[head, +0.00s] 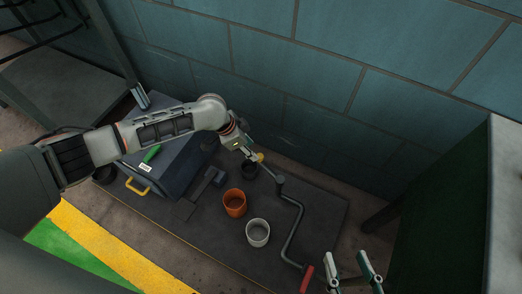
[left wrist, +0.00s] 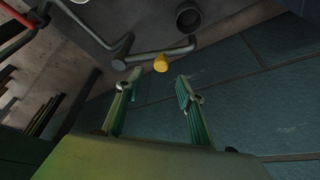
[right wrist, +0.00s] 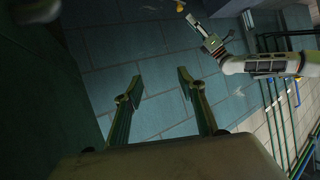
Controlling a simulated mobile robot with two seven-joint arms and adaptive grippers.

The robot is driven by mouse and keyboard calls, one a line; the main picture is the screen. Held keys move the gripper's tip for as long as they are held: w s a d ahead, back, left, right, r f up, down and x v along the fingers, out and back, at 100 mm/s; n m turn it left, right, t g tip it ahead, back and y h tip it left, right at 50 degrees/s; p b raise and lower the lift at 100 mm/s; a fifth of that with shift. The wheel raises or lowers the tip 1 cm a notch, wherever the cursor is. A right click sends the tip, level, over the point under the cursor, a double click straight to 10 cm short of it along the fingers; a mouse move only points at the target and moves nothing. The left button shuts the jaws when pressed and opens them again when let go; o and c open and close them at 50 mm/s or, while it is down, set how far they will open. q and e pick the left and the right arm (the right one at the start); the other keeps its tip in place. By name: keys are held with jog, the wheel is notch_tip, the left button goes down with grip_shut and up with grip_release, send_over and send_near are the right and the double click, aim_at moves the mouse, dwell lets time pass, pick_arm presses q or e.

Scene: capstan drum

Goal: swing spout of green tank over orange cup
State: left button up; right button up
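An orange cup (head: 235,203) stands on the dark mat, with a pale grey cup (head: 257,233) nearer me and a dark cup (head: 250,170) behind it. A yellow knob (head: 260,157) on a grey arm or pipe shows at my left gripper (head: 252,154); I cannot tell whether it is the spout. In the left wrist view the knob (left wrist: 160,63) lies beyond the open fingertips, roughly centred between them. My right gripper (head: 347,258) is open and empty at the lower right. No tank is clearly identifiable; a large dark green body (head: 445,215) stands at right.
A bent grey rod (head: 292,235) with a red handle (head: 306,279) lies right of the cups. A grey-blue box (head: 175,165) with a yellow handle (head: 138,188) stands left. The block wall (head: 300,70) closes off the back.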

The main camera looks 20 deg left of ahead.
pick_arm(q)
jog(key=b, duration=0.3)
send_over(263, 166)
jog(key=a, duration=0.3)
jog(key=f, duration=0.6)
jog(key=shift+w+d+f, duration=0.15)
jog(key=shift+w+f, duration=0.15)
jog(key=shift+w, duration=0.05)
jog(key=shift+w+d+f+b, duration=0.1)
jog(key=shift+w+f+b, duration=0.05)
jog(key=shift+f+b, duration=0.15)
jog(key=shift+w, duration=0.15)
jog(key=shift+w+d+r, duration=0.1)
pick_arm(e)
jog(key=a+m, duration=0.1)
jog(key=s+a+m, duration=0.1)
jog(key=a+m, duration=0.1)
jog(key=a+f+m+y, duration=0.1)
jog(key=shift+s+a, duration=0.35)
pick_arm(q)
grip_shut()
